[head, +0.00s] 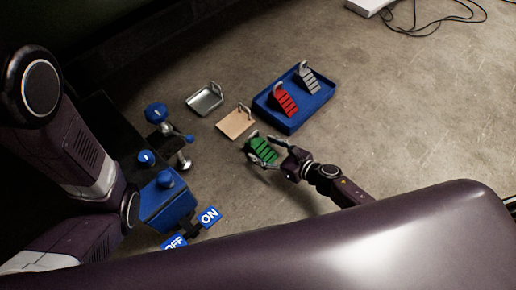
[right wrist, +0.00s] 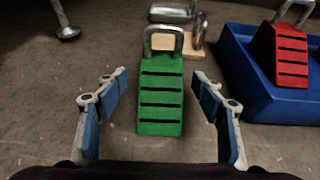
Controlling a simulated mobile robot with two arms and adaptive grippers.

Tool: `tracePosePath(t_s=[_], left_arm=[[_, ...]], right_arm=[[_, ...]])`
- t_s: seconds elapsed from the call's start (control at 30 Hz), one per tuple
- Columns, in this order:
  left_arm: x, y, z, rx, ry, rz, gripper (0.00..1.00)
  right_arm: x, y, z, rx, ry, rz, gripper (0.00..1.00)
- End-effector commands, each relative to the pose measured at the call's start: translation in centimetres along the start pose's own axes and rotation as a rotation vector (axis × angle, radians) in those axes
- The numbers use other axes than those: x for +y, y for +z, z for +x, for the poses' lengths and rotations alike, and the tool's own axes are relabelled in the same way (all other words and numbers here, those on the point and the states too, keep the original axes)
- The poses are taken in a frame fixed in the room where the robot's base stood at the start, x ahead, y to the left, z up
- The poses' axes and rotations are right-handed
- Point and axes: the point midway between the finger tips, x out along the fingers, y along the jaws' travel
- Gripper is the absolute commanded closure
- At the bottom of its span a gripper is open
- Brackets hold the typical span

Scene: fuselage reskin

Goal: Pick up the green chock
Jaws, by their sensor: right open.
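The green chock (head: 263,149) is a ridged wedge on the concrete floor in the middle of the head view. In the right wrist view the green chock (right wrist: 161,97) stands upright in the picture with a grey metal handle (right wrist: 163,40) at its far end. My right gripper (head: 270,154) is open at the chock. In the right wrist view its two blue-padded fingers (right wrist: 162,100) stand on either side of the chock, with a gap on each side. My left gripper cannot be made out in the head view.
A blue tray (head: 292,122) holds a red chock (head: 285,101) and a grey chock (head: 309,81). A wooden plate (head: 235,123) and a metal tray (head: 204,99) lie on the floor nearby. A blue device (head: 168,200) with ON and OFF signs stands at the left.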

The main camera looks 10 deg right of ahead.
Motion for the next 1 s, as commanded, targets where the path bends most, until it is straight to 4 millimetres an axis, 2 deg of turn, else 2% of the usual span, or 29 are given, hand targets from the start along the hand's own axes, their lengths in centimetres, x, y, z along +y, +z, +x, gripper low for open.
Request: tracePosePath(t_s=[0.03,0.2,0.47,1.0], left_arm=[[0.2,-0.5,-0.9,0.003,0.001,0.0,1.0],[0.4,-0.7,-1.5,0.002,0.001,0.001,1.0],[0.3,-0.6,-1.4,0.002,0.001,0.001,1.0],[0.4,-0.6,-1.4,0.002,0.002,0.0,1.0]], right_arm=[[-0.2,-0.5,1.1,-0.002,-0.001,-0.002,0.38],[-0.2,-0.3,3.0,-0.001,-0.001,0.001,0.38],[-0.2,-0.1,3.2,0.0,-0.001,0.002,0.38],[-0.2,0.0,3.2,-0.003,0.0,0.002,0.93]])
